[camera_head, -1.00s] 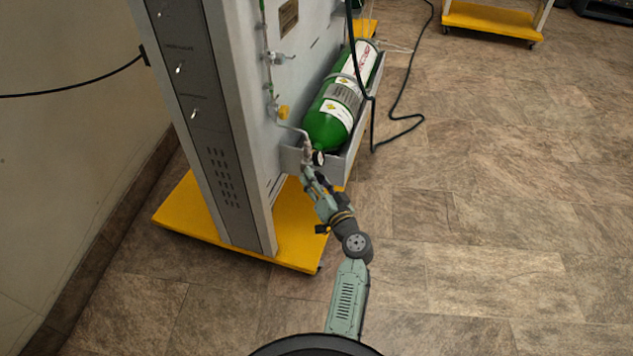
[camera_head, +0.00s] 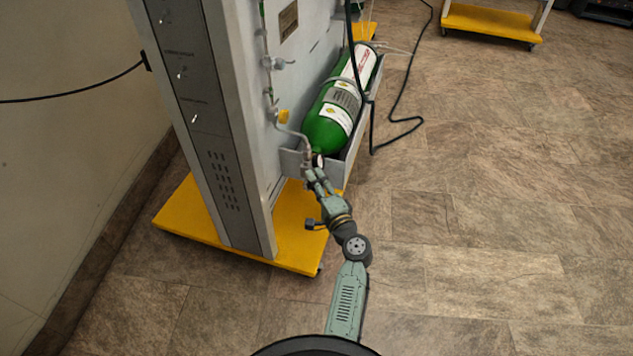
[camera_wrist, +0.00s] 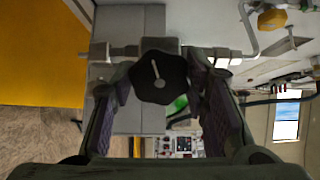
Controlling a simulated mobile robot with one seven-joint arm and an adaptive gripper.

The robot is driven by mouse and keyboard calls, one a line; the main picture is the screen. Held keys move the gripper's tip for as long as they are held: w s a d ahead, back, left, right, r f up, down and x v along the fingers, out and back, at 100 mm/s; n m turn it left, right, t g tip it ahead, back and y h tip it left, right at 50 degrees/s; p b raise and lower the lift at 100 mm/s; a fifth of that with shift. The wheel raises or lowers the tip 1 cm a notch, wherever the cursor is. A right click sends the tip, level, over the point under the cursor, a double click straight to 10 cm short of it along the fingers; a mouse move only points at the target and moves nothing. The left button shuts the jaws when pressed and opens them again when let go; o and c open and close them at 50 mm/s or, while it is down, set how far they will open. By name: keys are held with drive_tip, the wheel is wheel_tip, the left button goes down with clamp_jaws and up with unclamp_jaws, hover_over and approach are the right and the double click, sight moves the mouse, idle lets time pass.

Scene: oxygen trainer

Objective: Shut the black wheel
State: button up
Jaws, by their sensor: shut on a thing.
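The black wheel (camera_wrist: 160,78) is a dark, lobed knob with a pale pointer mark on its face. In the wrist view it sits between the two fingers of my gripper (camera_head: 314,175), which is shut on it. In the head view my gripper reaches the valve at the lower end of the green cylinder (camera_head: 334,112), and the fingers mostly hide the wheel there. The cylinder lies tilted in a grey tray on the side of the grey cabinet (camera_head: 215,120).
A thin pipe with a yellow fitting (camera_head: 283,116) runs down the cabinet side to the valve. The cabinet stands on a yellow base (camera_head: 300,245). A black hose (camera_head: 392,118) hangs beside the cylinder.

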drive_tip(key=m+p, duration=0.2)
drive_tip(key=m, duration=0.3)
drive_tip(key=shift+m, duration=0.4)
drive_tip(key=m+p, duration=0.3)
drive_tip(key=m, duration=0.2)
drive_tip(key=m+p, duration=0.4)
drive_tip(key=m, duration=0.2)
drive_tip(key=shift+r+m, duration=0.1)
drive_tip(key=shift+m, duration=0.2)
drive_tip(key=shift+a+m+p, duration=0.1)
drive_tip(key=shift+m+p, duration=1.1)
drive_tip(key=shift+m, duration=0.6)
drive_tip(key=shift+f, duration=0.2)
drive_tip(key=o, duration=1.2)
drive_tip(key=shift+c, duration=0.2)
